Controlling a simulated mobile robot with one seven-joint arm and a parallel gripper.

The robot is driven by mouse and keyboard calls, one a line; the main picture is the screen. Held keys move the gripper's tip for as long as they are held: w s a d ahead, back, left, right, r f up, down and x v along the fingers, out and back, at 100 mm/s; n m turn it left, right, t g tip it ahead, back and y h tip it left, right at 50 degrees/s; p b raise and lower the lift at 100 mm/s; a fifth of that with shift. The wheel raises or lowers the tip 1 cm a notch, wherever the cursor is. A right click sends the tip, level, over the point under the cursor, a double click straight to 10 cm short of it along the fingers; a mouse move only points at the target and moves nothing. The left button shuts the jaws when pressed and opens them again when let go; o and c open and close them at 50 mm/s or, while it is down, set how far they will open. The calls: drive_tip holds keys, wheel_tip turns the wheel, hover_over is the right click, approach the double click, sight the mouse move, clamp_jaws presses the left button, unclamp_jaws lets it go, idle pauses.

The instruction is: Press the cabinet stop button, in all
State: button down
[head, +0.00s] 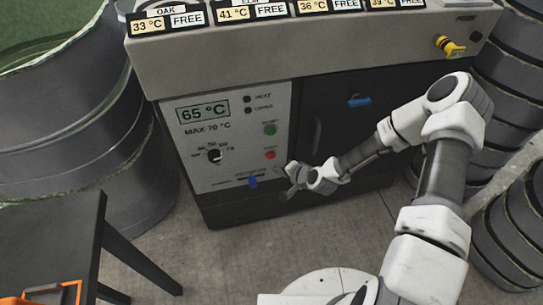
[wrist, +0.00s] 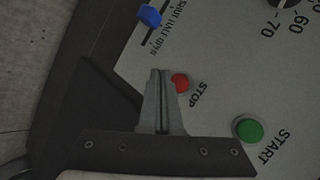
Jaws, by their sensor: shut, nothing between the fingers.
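The red stop button (head: 270,155) is on the lower right of the cabinet's pale control panel (head: 231,176), below the green start button (head: 270,129). My gripper (head: 290,185) is in front of the panel's lower right edge, just below and right of the stop button in the head view. In the wrist view my gripper (wrist: 160,74) has its fingers shut together and empty. The red button (wrist: 181,83), labelled STOP, shows right beside the fingertips, partly covered by the right finger. I cannot tell whether they touch. The green START button (wrist: 249,130) is further right and lower.
The panel also carries a 65 °C display (head: 203,111), a dial (head: 214,155) and a blue slider (head: 252,182). A dark table (head: 60,235) stands at left, and ribbed drums flank the cabinet.

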drive_tip(key=shift+s+d, duration=0.15)
drive_tip(key=shift+s, duration=0.4)
drive_tip(key=shift+s+d, duration=0.15)
drive_tip(key=shift+s, duration=0.35)
drive_tip(key=shift+r, duration=0.1)
drive_tip(key=s+d+r+n+g+h, duration=0.15)
drive_tip(key=d+r, duration=0.25)
drive_tip(key=r, duration=0.4)
drive_tip(key=s+d+r+n+h, duration=0.1)
drive_tip(key=d+r+n+h, duration=0.25)
drive_tip(key=r, duration=0.45)
drive_tip(key=s+d+r+n+g+h, duration=0.1)
drive_tip(key=s+d+r+n, duration=0.1)
drive_tip(key=d+r, duration=0.5)
drive_tip(key=s+a+r, duration=0.2)
drive_tip(key=s+r, duration=1.6)
wheel_tip(320, 180, up, 16)
drive_tip(key=p, duration=1.6)
drive_tip(key=shift+s+d+r+n, duration=0.2)
drive_tip(key=shift+s+r+n, duration=0.05)
drive_tip(key=shift+s+n, duration=0.15)
